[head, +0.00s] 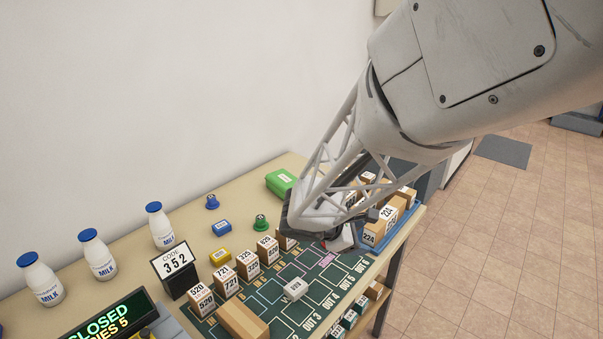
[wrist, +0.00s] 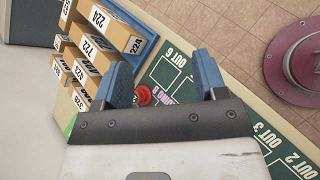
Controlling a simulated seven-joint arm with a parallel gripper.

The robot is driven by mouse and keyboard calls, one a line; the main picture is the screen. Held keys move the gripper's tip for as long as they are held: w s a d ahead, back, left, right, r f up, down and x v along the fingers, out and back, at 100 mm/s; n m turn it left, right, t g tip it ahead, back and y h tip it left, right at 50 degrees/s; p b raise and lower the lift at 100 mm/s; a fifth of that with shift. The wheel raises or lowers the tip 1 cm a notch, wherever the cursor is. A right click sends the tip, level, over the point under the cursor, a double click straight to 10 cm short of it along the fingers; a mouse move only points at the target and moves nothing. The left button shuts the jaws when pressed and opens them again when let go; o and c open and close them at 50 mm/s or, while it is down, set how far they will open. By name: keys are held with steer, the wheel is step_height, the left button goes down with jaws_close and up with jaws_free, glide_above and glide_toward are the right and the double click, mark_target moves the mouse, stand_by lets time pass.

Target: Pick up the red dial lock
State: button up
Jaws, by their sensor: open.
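The red dial lock (wrist: 144,96) shows in the wrist view as a small red round knob on the table beside the green board. It lies between my gripper's fingers, close to the left one, and is partly covered by the gripper's edge. My gripper (wrist: 164,76) is open, with its two blue fingers apart and nothing held between them. In the head view my gripper (head: 343,238) hangs low over the right part of the green board, and I cannot make out the red lock clearly there. Its height above the lock is hard to tell.
Numbered boxes (wrist: 103,38) stand close to the left finger. A green dial lock (head: 260,223) and a blue one (head: 212,202) stand farther left. Several numbered boxes (head: 247,264) line the green board (head: 258,296). Milk bottles (head: 98,256) are at left. A large dark-red round object (wrist: 296,60) lies beyond the table edge.

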steer(key=w+a+f+n+t, duration=0.1)
steer(key=w+a+f+n, duration=0.2)
steer(key=w+a+f+n+t, duration=0.2)
steer(key=w+a+f+n, duration=0.1)
steer(key=w+a+f+n+t, duration=0.2)
steer(key=w+a+f+n, duration=0.1)
steer(key=w+n, duration=0.1)
steer(key=shift+w+a+f+h, duration=0.1)
steer(key=shift+a+f+h, duration=0.05)
steer(key=shift+f+h, duration=0.15)
steer(key=shift+x, duration=1.3)
steer(key=shift+x, duration=2.6)
steer(key=c, duration=1)
steer(key=shift+r, duration=0.15)
steer(key=shift+c, duration=0.2)
